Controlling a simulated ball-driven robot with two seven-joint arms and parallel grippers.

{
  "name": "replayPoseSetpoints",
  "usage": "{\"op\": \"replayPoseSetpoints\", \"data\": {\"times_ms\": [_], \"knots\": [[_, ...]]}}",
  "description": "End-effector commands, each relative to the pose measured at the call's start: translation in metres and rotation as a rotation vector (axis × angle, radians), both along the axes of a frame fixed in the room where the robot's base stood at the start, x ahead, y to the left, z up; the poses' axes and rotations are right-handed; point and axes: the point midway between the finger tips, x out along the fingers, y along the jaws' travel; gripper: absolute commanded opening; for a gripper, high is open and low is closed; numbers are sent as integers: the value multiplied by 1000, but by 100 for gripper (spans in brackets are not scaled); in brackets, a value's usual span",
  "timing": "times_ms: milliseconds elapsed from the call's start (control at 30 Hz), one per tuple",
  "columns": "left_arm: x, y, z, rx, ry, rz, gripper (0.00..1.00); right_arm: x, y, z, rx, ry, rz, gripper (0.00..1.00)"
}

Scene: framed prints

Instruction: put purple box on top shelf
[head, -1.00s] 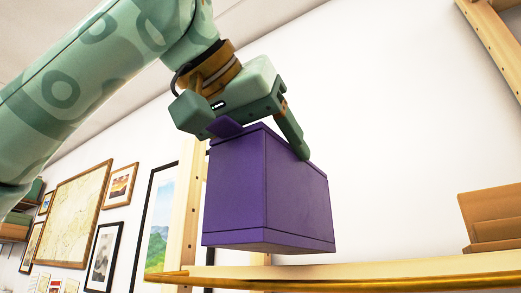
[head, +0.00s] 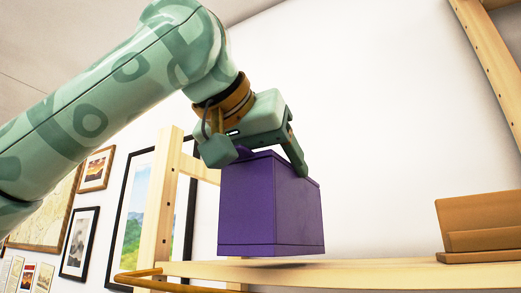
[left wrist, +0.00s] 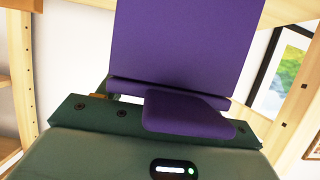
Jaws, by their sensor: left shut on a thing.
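The purple box (head: 270,212) hangs upright from my left gripper (head: 268,158) in the head view. The gripper is shut on the box's upper part, coming from above and the left. The box's bottom is just above the wooden top shelf (head: 350,269); a dark shadow lies on the board under it, and I cannot tell whether they touch. In the left wrist view the purple box (left wrist: 185,50) fills the upper middle, against the gripper's dark green body. My right gripper is not in view.
A brown stepped wooden object (head: 482,226) stands on the shelf at the right. Wooden posts (head: 165,205) rise at the shelf's left end, and a yellow rail (head: 150,281) runs along its front. Framed prints (head: 80,243) hang on the wall at left. The board between box and brown object is clear.

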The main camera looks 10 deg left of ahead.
Motion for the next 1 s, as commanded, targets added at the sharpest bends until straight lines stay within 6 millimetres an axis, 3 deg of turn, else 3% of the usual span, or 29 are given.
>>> {"op": "replayPoseSetpoints", "data": {"times_ms": [733, 1000], "knots": [[62, -26, 2, -2, 1, 0, 0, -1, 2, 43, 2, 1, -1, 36], [83, -34, -1, -2, 0, 0, 0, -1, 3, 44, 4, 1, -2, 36]]}}
